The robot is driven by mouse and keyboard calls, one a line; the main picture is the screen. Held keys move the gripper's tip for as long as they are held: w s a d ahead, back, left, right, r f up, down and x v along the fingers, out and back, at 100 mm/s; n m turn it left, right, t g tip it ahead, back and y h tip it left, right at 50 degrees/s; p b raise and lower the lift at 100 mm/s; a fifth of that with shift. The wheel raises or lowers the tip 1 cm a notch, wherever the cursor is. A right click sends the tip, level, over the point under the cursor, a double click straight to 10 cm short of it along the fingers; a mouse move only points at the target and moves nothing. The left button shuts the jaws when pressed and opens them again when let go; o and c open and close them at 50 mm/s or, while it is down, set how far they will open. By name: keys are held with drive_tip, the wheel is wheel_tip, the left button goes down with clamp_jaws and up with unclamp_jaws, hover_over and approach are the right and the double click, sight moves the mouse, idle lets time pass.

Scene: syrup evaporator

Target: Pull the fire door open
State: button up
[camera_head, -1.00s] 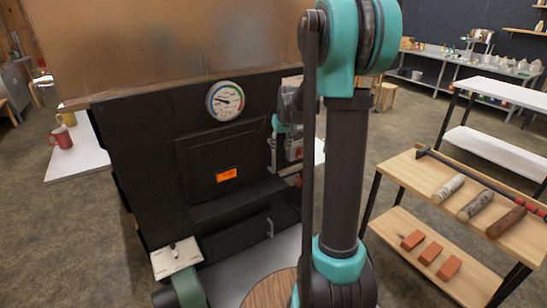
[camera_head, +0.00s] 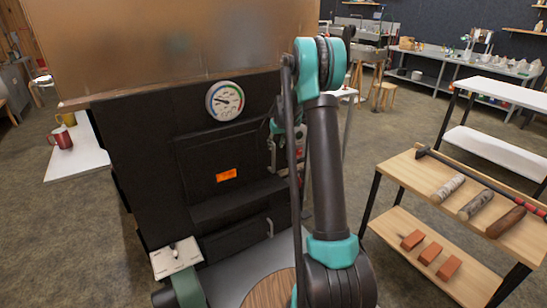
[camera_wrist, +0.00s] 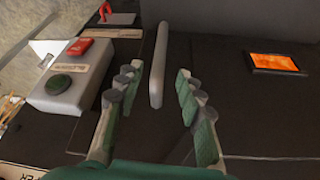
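The black fire door (camera_head: 205,155) is closed on the front of the dark evaporator, with a small glowing orange window (camera_head: 226,175). The window also shows in the wrist view (camera_wrist: 273,62). The door handle, a pale grey upright bar (camera_wrist: 160,65), stands out from the dark front in the wrist view. My gripper (camera_wrist: 154,88) is open, with one finger on each side of the handle's line. The handle's lower end lies between the fingertips in the picture; contact is not visible. In the head view my arm hides most of my gripper.
A grey box with a green button (camera_wrist: 67,84) and a red switch is left of the handle. A pressure gauge (camera_head: 225,100) is above the door, and a lower hatch (camera_head: 235,245) below. A wooden rack (camera_head: 460,185) with logs and bricks stands right.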

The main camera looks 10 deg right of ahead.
sight(274, 153)
drive_tip(key=x, duration=1)
drive_tip(key=shift+s, duration=0.1)
drive_tip(key=shift+c, duration=0.3)
clamp_jaws()
